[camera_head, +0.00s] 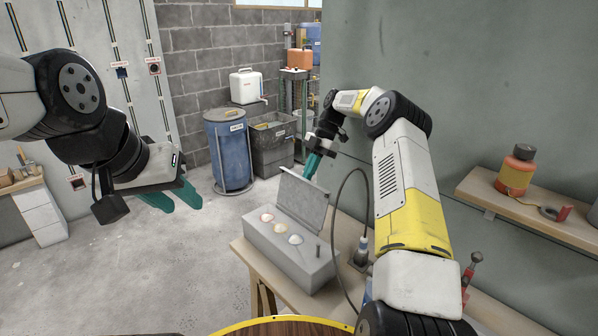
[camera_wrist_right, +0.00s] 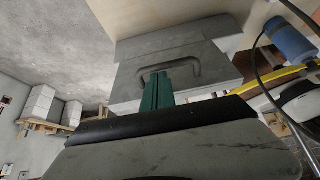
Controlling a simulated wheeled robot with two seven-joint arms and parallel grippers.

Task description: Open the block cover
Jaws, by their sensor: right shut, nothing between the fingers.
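The grey block (camera_head: 280,251) sits on a wooden bench, with several round coloured buttons and a small post on its top. Its grey cover (camera_head: 302,201) is hinged up and stands tilted along the block's back side. My right gripper (camera_head: 312,166) is behind the cover's upper edge, its teal fingers together. In the right wrist view, the shut fingers (camera_wrist_right: 157,90) point at a grey panel with a handle (camera_wrist_right: 169,71); whether they touch it I cannot tell. My left gripper (camera_head: 172,197) hangs empty at the left, its teal fingers apart, away from the block.
A plug with a black cable (camera_head: 361,251) stands right of the block. A shelf (camera_head: 532,205) on the right holds an orange bottle (camera_head: 516,171). A blue barrel (camera_head: 230,150) and dark bin (camera_head: 271,145) stand behind. The floor at left is clear.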

